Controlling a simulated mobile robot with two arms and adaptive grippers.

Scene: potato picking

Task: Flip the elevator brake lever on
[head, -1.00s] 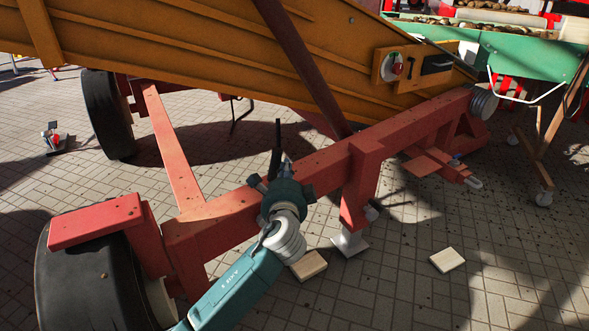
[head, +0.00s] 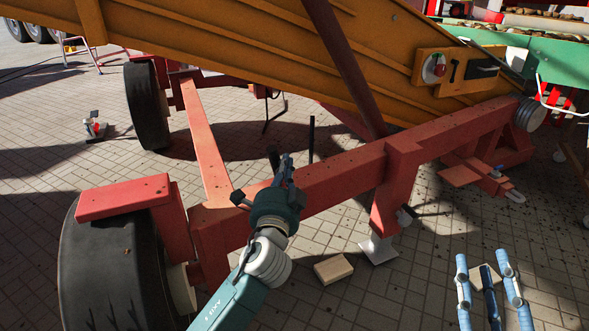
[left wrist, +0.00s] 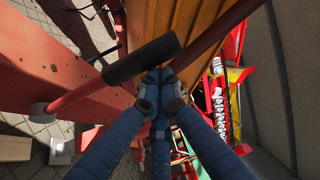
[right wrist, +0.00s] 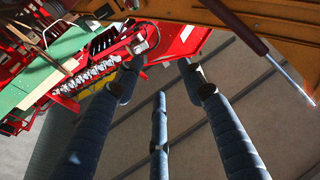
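In the left wrist view a thick black grip (left wrist: 142,59) on a red rod crosses just beyond my fingertips. My left gripper (head: 286,168) is just left of the handle in the head view. Its blue fingers are drawn together in the left wrist view (left wrist: 160,78), with nothing seen between them. Whether they touch the grip I cannot tell. My right gripper (head: 488,262) is open and empty at the lower right, away from the lever.
The red frame beam (head: 345,182) runs below the orange conveyor side (head: 230,50). A dark red strut (head: 345,65) slants down to it. A black tyre (head: 115,265) is at lower left. A control panel (head: 460,70) is at upper right. A wooden block (head: 333,269) lies on the paving.

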